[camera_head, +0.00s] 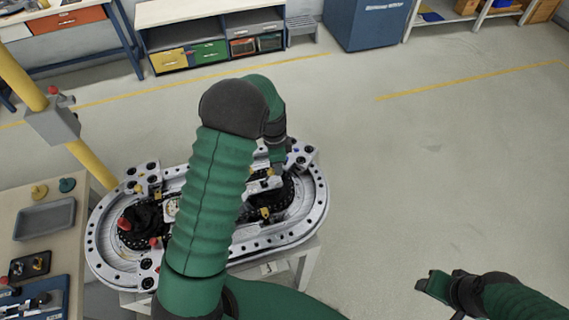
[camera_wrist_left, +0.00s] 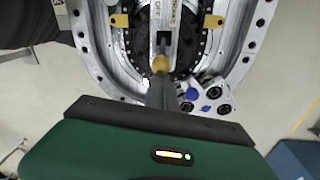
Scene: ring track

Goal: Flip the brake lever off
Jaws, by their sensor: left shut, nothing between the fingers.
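The ring track (camera_head: 310,215) is a silver oval assembly on a white stand. In the left wrist view, a plate (camera_wrist_left: 154,28) with lettering, seemingly including "BRAKE", carries a slot. The brake lever's round brass knob (camera_wrist_left: 160,63) shows at the slot's near end. My left gripper (camera_wrist_left: 161,88) is shut and empty, its fingertips right at the knob; I cannot tell whether they touch. In the head view, my left gripper (camera_head: 277,172) points down over the track's right part, and my arm hides the middle. My right gripper (camera_head: 436,285) is low at the right, away from the track.
A yellow post (camera_head: 22,82) with a grey box (camera_head: 54,122) stands at the left. A side table there holds a grey tray (camera_head: 45,219) and a blue case (camera_head: 40,298). Cabinets line the back. The floor right of the track is clear.

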